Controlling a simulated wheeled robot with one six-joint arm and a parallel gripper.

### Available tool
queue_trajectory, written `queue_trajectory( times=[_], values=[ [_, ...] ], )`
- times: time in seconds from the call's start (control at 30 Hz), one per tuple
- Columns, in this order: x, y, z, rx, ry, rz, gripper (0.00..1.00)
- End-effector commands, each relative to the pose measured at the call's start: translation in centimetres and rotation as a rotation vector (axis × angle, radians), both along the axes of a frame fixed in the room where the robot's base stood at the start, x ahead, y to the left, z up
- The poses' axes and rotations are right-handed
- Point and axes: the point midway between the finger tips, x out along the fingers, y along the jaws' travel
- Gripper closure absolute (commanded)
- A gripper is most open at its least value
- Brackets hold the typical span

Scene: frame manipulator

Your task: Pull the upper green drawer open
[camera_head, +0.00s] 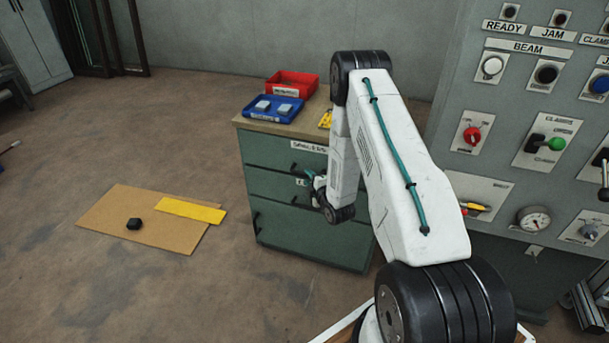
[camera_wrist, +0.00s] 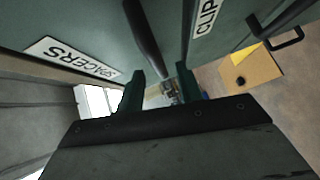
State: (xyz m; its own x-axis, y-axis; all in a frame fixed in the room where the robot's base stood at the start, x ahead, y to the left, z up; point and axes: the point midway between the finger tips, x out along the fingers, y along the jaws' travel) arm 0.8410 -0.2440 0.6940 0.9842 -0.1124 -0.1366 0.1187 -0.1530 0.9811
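The green cabinet's upper drawer (camera_head: 270,152) looks flush with the front; its SPACERS label (camera_wrist: 72,58) shows in the wrist view. Its dark bar handle (camera_wrist: 143,38) runs down toward the space between my fingertips. My gripper (camera_head: 314,183) is at the cabinet front in the head view, partly hidden by my arm.
The drawer below carries a CLIPS label (camera_wrist: 206,17) and a handle (camera_wrist: 285,30). A red bin (camera_head: 292,84) and a blue bin (camera_head: 272,108) stand on the cabinet top. A control panel (camera_head: 530,130) stands to the right. A brown mat (camera_head: 120,215) lies on open floor to the left.

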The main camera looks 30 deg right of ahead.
Motion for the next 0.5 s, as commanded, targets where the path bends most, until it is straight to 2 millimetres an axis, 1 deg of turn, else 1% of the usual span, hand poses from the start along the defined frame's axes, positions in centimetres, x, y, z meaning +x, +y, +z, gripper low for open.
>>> queue_trajectory(
  times=[0.03, 0.1, 0.2, 0.33, 0.5],
  values=[
    [0.9, 0.0, -0.1, -0.001, -0.001, 0.002, 0.64],
    [1.9, -0.1, -0.2, -0.001, -0.001, 0.002, 0.64],
    [3.0, -0.3, -0.4, -0.001, -0.001, 0.002, 0.64],
    [3.7, -0.4, -0.5, 0.001, 0.001, 0.000, 0.64],
    [3.8, -0.4, -0.5, 0.001, 0.001, 0.000, 0.64]
  ],
)
